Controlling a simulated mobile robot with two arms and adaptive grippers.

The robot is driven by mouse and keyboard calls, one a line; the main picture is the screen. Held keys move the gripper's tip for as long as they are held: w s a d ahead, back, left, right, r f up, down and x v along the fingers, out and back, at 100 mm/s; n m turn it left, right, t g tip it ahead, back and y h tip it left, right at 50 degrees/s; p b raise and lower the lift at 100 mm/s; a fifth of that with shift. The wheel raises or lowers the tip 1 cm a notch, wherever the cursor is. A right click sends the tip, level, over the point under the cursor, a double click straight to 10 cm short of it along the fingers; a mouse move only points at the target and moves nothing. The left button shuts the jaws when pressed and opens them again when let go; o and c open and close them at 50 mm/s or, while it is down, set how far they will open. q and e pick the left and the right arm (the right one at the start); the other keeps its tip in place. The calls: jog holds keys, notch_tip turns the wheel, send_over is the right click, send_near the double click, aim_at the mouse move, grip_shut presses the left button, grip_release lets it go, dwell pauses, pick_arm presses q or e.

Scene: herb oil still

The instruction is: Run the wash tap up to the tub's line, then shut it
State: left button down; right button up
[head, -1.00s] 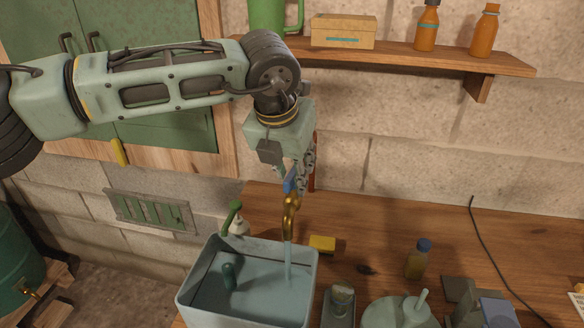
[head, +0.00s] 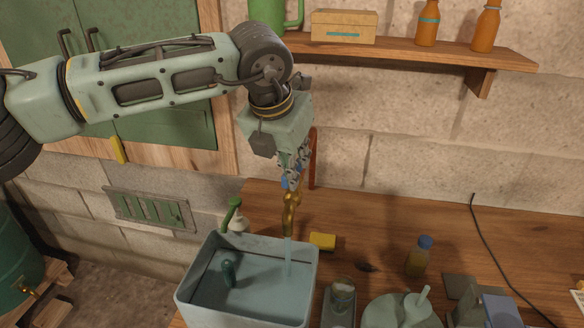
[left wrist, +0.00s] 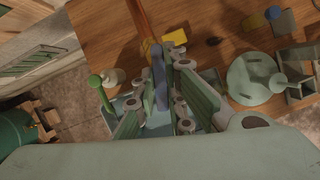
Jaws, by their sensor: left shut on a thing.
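The brass wash tap (head: 290,212) stands behind the tub, and a stream of water (head: 288,258) runs from its spout. The grey-blue tub (head: 247,318) holds water, with a dark green object (head: 229,272) in it. I cannot tell exactly how the water stands against the tub's line. My left gripper (head: 291,180) is above the tap, shut on its blue handle (head: 284,183). In the left wrist view, the blue handle (left wrist: 160,78) lies between the fingers, which hide much of the tub. My right gripper is not in view.
A green-handled brush (head: 232,214) is by the tub's back corner. A shelf (head: 420,55) with bottles hangs above.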

pick_arm(q)
jog(key=m+b, duration=0.1)
jog(key=m, duration=0.1)
jog(key=shift+f+m+h, duration=0.15)
jog(key=shift+m+h, duration=0.15)
jog(key=shift+h, duration=0.1)
jog(key=shift+w+a+m+g+h, duration=0.1)
jog(key=shift+m+g+h, duration=0.2)
jog(key=shift+m+g, duration=0.35)
jog(key=shift+r+m, duration=0.2)
jog(key=shift+m, duration=0.95)
jog(key=shift+r+m+g+h+p, duration=0.1)
jog(key=shift+m+g+h+p, duration=0.3)
jog(key=shift+m, duration=0.5)
jog(key=m+g+p, duration=0.1)
jog(key=m, duration=0.1)
jog(key=shift+w+m, duration=0.15)
jog(key=shift+m, duration=0.15)
jog(key=m+g+p, duration=0.1)
jog(key=m+p, duration=0.1)
jog(key=m, duration=0.1)
jog(key=shift+w, duration=0.1)
jog(key=shift+m+g+p, duration=0.45)
jog(key=shift+m+p, duration=0.1)
jog(key=shift+m, duration=0.25)
